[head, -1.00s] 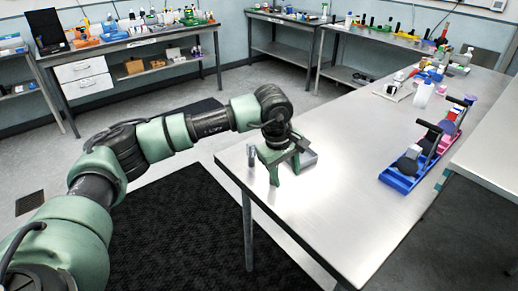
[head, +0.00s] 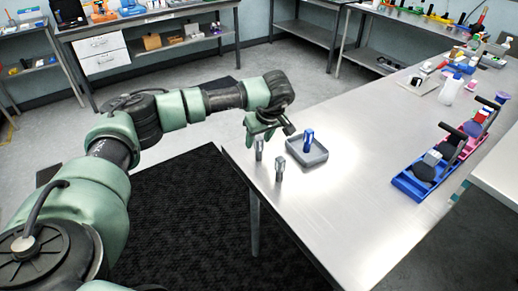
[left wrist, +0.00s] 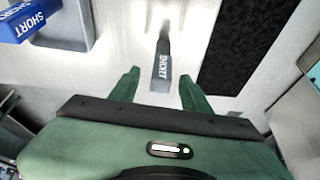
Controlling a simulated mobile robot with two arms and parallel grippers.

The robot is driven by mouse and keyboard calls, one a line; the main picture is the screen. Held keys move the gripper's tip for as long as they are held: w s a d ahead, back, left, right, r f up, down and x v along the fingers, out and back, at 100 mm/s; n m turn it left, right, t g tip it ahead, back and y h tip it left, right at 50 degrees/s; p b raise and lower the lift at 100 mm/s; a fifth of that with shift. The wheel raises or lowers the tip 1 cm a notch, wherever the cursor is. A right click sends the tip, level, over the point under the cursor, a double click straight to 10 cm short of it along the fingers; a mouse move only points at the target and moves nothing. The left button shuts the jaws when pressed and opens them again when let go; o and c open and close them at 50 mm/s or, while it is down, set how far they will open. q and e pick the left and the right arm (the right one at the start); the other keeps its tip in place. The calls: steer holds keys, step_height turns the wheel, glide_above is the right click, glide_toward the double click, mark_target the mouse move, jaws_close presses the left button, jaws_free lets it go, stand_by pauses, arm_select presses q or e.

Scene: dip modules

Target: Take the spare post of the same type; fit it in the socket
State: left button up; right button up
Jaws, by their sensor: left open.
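Two grey posts stand upright on the steel table near its left corner: a left post (head: 259,148) and a front post (head: 280,169). A blue post (head: 308,141) stands in a shallow grey tray (head: 318,157). My left gripper (head: 263,134) is open above the table, close to the left post and left of the tray. In the left wrist view a grey post marked SHORT (left wrist: 161,70) shows between the open fingers, not gripped. The blue post, also marked SHORT (left wrist: 22,22), shows at upper left. I cannot pick out a socket. My right gripper is out of view.
A white bottle (head: 449,90) stands farther back. The table's middle is clear. A black mat (head: 185,215) lies on the floor by the table.

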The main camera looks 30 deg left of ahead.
arm_select(q)
jaws_close()
stand_by(1.4)
